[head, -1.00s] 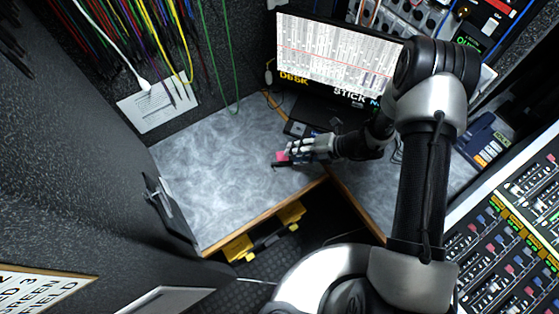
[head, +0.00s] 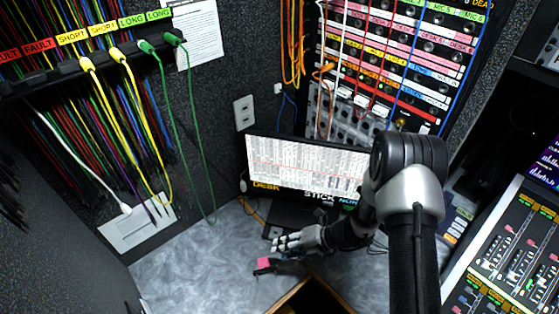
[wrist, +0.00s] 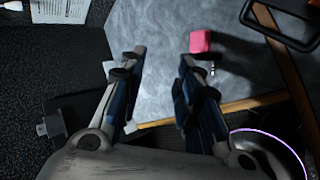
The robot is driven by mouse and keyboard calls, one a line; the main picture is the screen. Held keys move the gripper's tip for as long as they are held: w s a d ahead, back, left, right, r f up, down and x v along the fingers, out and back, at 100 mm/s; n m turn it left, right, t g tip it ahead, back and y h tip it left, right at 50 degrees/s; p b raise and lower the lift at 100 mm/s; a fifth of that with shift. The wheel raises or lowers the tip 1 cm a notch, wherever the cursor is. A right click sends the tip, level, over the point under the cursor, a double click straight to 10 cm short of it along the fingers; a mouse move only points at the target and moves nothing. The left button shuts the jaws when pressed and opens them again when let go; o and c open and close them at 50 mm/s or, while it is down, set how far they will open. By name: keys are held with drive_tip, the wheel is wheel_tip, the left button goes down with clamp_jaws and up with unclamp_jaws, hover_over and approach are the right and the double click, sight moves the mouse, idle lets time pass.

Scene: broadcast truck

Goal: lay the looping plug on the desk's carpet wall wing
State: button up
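A pink block (head: 263,264), which looks like the plug's body, lies on the grey marbled desk wing (head: 185,275) beside the carpeted wall. A dark part or shadow runs from it to the right. In the wrist view the pink block (wrist: 200,41) shows a small metal tip below it, just right of my right finger's tip. My gripper (head: 285,246) is low over the desk, close to the block. In the wrist view my gripper (wrist: 161,58) has its two fingers apart, with bare desk between them. I cannot make out any loop on the plug.
A monitor (head: 305,168) stands behind my arm. Green and yellow cables (head: 128,115) hang down the left carpeted wall, near a white paper (head: 136,228). A patch panel (head: 400,60) rises at the back. A mixing console (head: 510,260) is at right. The left desk surface is clear.

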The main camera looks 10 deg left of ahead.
drive_tip(key=s+d+r+n+h+b, duration=0.1)
drive_tip(key=s+d+r+n, duration=0.15)
drive_tip(key=r+n, duration=0.8)
drive_tip(key=s+d+r+n+h+b, duration=0.1)
drive_tip(key=s+d+r+n+h, duration=0.15)
drive_tip(key=r+n, duration=0.8)
drive_tip(key=s+d+r+n+t+h+b, duration=0.1)
drive_tip(key=s+d+r+n+t+h, duration=0.3)
drive_tip(key=s+d+r+n, duration=0.9)
drive_tip(key=s+n+h, duration=0.2)
drive_tip(key=shift+s+d+r, duration=0.25)
drive_tip(key=shift+s+d, duration=0.1)
drive_tip(key=shift+d, duration=0.05)
drive_tip(key=shift+h, duration=0.25)
idle(2.4)
